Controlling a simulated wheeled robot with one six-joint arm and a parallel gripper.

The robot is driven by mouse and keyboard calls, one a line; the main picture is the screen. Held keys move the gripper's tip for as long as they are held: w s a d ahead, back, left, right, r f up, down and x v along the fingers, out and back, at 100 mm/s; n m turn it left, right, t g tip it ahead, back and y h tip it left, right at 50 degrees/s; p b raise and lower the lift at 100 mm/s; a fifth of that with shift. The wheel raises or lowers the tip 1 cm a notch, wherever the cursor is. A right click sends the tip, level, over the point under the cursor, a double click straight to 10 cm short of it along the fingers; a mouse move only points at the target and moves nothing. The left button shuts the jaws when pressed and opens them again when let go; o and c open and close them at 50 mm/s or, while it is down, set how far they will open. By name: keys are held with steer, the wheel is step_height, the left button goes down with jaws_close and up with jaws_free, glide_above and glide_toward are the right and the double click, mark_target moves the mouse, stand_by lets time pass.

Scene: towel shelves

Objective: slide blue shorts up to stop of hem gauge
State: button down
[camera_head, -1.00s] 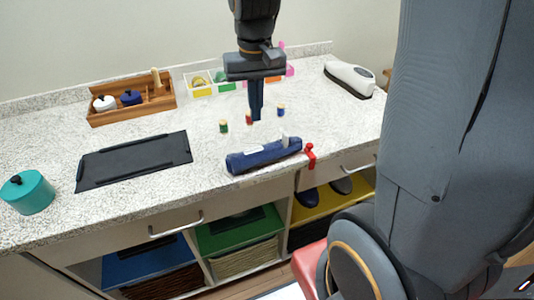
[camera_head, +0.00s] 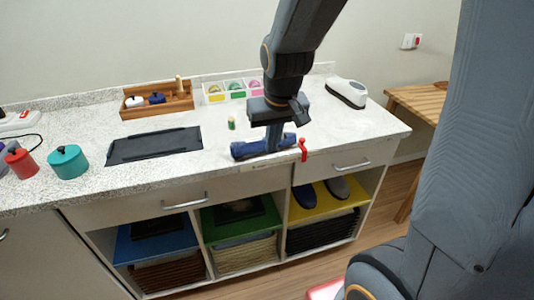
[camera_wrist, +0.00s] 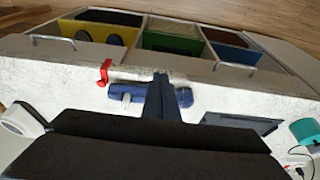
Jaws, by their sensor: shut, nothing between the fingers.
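The blue shorts (camera_head: 246,150) lie as a long dark-blue bundle along the counter's front edge; they also show in the wrist view (camera_wrist: 131,90). A red upright piece (camera_head: 303,149), which looks like the hem gauge's stop, stands at the front edge close to the shorts' right end. In the wrist view the red piece (camera_wrist: 104,72) is left of the shorts. I cannot tell whether they touch. My gripper (camera_head: 273,147) is shut and empty, pointing down at the shorts and hiding part of them. In the wrist view its fingers (camera_wrist: 161,82) cross the bundle; contact is unclear.
A black board (camera_head: 155,146) lies left of the shorts, with a teal pot (camera_head: 68,162) and red pot (camera_head: 22,163) beyond. A green spool (camera_head: 231,123) stands behind. A wooden tray (camera_head: 157,102) and white device (camera_head: 346,92) stand farther back. Open cubbies are below.

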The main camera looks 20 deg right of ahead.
mark_target(263, 147)
steer(key=shift+w+d+f+p, duration=0.1)
steer(key=shift+w+f+p, duration=0.3)
steer(key=shift+w+f, duration=0.75)
steer(key=shift+w+a+f+p, duration=0.1)
steer(key=shift+w+f+p, duration=0.3)
steer(key=shift+w+f, duration=0.8)
steer(key=shift+w+d+f+p, duration=0.1)
steer(key=shift+w+f+p, duration=0.3)
steer(key=shift+w+f, duration=0.75)
steer(key=shift+s+f, duration=0.3)
steer(key=shift+s, duration=0.05)
steer(key=shift+w, duration=1.2)
steer(key=shift+s, duration=0.1)
